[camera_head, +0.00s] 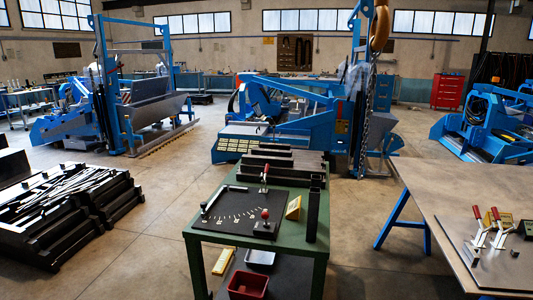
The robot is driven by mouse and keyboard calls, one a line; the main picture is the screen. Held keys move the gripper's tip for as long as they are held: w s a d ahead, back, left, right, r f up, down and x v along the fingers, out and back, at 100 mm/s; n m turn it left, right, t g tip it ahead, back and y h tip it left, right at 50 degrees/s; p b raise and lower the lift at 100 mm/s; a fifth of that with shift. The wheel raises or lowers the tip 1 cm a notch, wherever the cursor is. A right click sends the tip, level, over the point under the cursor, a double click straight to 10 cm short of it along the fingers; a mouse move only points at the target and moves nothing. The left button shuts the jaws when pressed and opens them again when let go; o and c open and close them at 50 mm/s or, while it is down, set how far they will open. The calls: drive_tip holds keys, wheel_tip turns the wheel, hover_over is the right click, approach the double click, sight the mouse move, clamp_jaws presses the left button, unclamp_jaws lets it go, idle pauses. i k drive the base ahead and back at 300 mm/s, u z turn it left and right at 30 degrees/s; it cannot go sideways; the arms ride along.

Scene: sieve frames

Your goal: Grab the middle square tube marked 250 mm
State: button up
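A green table (197,238) stands in front of me. Several dark bars, which may be the square tubes (283,163), lie side by side across its far end. Another long dark piece (313,215) is at the table's right edge, with a dark block-like end (317,181) behind it. No 250 mm marking is readable, so I cannot tell which tube is the middle one. My gripper is not in view.
Bins (248,285) sit below. A brown workbench (470,190) stands right, dark scrap crates (65,205) left. Floor (150,240) between is clear.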

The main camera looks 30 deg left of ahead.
sight(255, 151)
drive_tip(key=u, duration=2.4)
drive_tip(key=i, duration=5.8)
drive_tip(key=z, duration=3.75)
